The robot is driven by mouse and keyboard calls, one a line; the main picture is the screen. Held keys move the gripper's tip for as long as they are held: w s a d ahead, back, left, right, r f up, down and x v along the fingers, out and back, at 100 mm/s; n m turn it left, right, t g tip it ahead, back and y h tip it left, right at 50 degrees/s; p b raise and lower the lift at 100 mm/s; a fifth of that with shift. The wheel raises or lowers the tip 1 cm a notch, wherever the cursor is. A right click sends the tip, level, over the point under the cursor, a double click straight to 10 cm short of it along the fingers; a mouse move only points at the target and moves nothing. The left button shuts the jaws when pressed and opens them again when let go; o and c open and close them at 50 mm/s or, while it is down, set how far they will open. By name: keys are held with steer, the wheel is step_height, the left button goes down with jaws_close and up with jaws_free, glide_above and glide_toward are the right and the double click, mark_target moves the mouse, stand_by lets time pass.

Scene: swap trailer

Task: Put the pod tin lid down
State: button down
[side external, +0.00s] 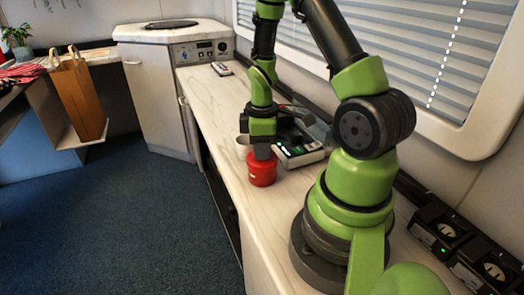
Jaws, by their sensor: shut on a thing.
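A red tin (262,173) stands upright on the pale marbled counter (221,118), near its front edge. My gripper (262,153) points straight down at the top of the tin, with its fingers shut at the tin's upper rim. The pod tin lid cannot be made out apart from the tin; the fingers cover that area. I cannot tell whether the lid touches the tin or is held just above it.
A white cup (243,146) stands just behind the tin at left. A device with green lights (299,150) lies close to its right. A small handheld device (221,68) lies farther back.

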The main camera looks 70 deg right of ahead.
step_height(320, 180, up, 8)
steer(key=shift+r, duration=0.1)
steer(key=shift+w+d+r, duration=0.15)
steer(key=shift+r, duration=0.15)
steer(key=w+d+f+m, duration=0.1)
steer(key=w+d+m, duration=0.7)
steer(key=w, duration=0.1)
steer(key=m, duration=1)
glide_above(234, 138)
step_height(234, 138, down, 4)
step_height(234, 138, down, 10)
steer(key=shift+s+f, duration=0.1)
